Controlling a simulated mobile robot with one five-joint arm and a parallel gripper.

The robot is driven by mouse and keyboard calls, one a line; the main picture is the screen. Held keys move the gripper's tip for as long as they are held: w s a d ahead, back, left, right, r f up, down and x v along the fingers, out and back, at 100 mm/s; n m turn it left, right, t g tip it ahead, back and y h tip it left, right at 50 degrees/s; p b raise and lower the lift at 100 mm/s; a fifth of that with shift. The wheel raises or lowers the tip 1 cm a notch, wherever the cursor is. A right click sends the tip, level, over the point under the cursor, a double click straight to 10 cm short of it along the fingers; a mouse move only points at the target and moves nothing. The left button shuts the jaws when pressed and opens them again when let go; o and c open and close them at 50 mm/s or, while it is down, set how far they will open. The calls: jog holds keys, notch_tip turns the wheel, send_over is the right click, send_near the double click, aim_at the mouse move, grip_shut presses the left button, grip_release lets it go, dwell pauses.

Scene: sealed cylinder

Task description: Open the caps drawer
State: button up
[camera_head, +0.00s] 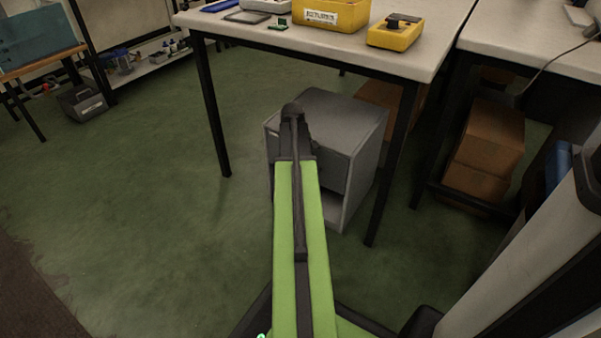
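A grey drawer cabinet (345,110) stands on the floor under the workbench. Its front faces me, and a dark drawer front (334,170) shows to the right of my arm. An open compartment (332,208) shows low in the front. No caps label can be read, so I cannot tell which drawer is the caps drawer. My green arm reaches forward, and its dark end with my gripper (292,112) overlaps the cabinet's front left part in the picture. The arm hides much of the front. The fingers cannot be made out, nor whether they touch the cabinet.
The workbench (440,22) has black legs on both sides of the cabinet and holds a yellow bin (330,14) and a yellow device (396,32). Cardboard boxes (487,150) stand under the right bench. The green floor (130,190) to the left is clear.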

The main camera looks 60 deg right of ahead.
grip_shut()
dwell(1.4)
